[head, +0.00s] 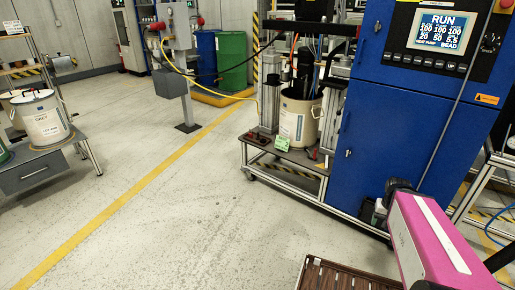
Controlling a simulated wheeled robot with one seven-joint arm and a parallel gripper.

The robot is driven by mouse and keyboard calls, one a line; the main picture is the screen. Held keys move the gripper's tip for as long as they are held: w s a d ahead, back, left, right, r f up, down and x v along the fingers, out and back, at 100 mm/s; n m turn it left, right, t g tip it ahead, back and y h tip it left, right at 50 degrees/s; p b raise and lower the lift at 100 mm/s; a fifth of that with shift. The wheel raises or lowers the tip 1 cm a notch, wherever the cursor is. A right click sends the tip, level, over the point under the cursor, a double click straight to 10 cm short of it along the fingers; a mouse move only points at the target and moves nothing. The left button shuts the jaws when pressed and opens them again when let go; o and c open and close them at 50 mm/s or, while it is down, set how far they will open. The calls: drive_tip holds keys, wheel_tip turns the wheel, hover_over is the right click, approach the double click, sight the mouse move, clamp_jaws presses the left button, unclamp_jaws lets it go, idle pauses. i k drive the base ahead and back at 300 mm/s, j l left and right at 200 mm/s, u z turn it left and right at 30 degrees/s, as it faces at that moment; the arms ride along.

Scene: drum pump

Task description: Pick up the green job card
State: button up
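A small green card (282,143), which looks like the job card, is on the wheeled pump cart, in front of a cream pail (300,116). It is too small to read, and I cannot tell whether it lies flat or leans. No gripper fingers show in the head view, so I cannot see whether my gripper is open or shut. A magenta and white body at the lower right appears to be part of my arm.
The cart's low deck (263,149) joins a tall blue cabinet (375,135) with a lit RUN screen (437,31). A bench (43,170) with pails stands at left. A grey post (181,85) and a green drum (231,60) stand behind. The floor (180,210) between is clear.

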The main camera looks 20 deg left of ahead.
sight(282, 143)
drive_tip(key=u, duration=0.95)
drive_tip(key=i+j+z, duration=0.15)
drive_tip(key=i+j, duration=0.25)
drive_tip(key=i+j+z, duration=0.1)
drive_tip(key=i+j, duration=0.25)
drive_tip(key=j, duration=0.15)
drive_tip(key=i+j+z, duration=0.15)
drive_tip(key=i+j, duration=0.2)
drive_tip(key=j, duration=0.15)
drive_tip(key=i+j+z, duration=0.1)
drive_tip(key=i+j, duration=0.2)
drive_tip(key=j, duration=0.25)
drive_tip(key=i+j+z, duration=0.15)
drive_tip(key=i+j, duration=0.2)
drive_tip(key=j, duration=0.2)
drive_tip(key=i+j+z, duration=0.1)
drive_tip(key=i+j, duration=0.15)
drive_tip(key=j, duration=0.35)
drive_tip(key=i+j+z, duration=0.15)
drive_tip(key=j, duration=0.45)
drive_tip(key=i+j+z, duration=0.15)
drive_tip(key=i+j, duration=0.15)
drive_tip(key=j, duration=0.35)
